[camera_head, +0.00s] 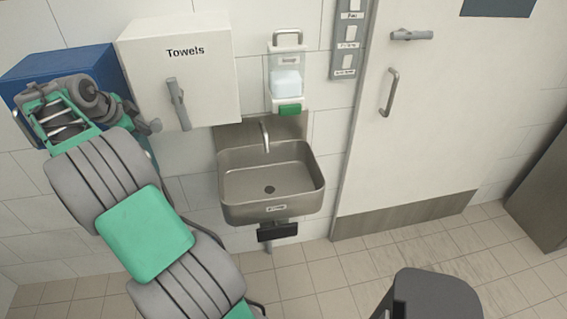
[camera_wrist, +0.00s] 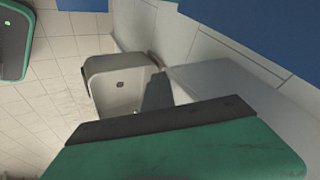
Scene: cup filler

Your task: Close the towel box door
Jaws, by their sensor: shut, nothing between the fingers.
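The white towel box (camera_head: 150,55), marked "Towels", hangs on the wall at upper left in the head view. Its door shows a grey vertical handle (camera_head: 178,103). The door looks flush with the box, but I cannot tell whether a small gap is left. My gripper (camera_head: 152,126) is shut and empty, just left of the door handle and near the box's lower left edge. I cannot tell whether it touches the box. In the wrist view, a large green and dark part of my gripper fills the bottom; the door handle is not clearly seen there.
A blue box (camera_head: 60,65) is on the wall left of the towel box, behind my arm. A steel sink (camera_head: 270,185) with a faucet is below right. A soap dispenser (camera_head: 287,80) hangs above it. A white room door (camera_head: 425,110) is further right. The floor in front is partly clear.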

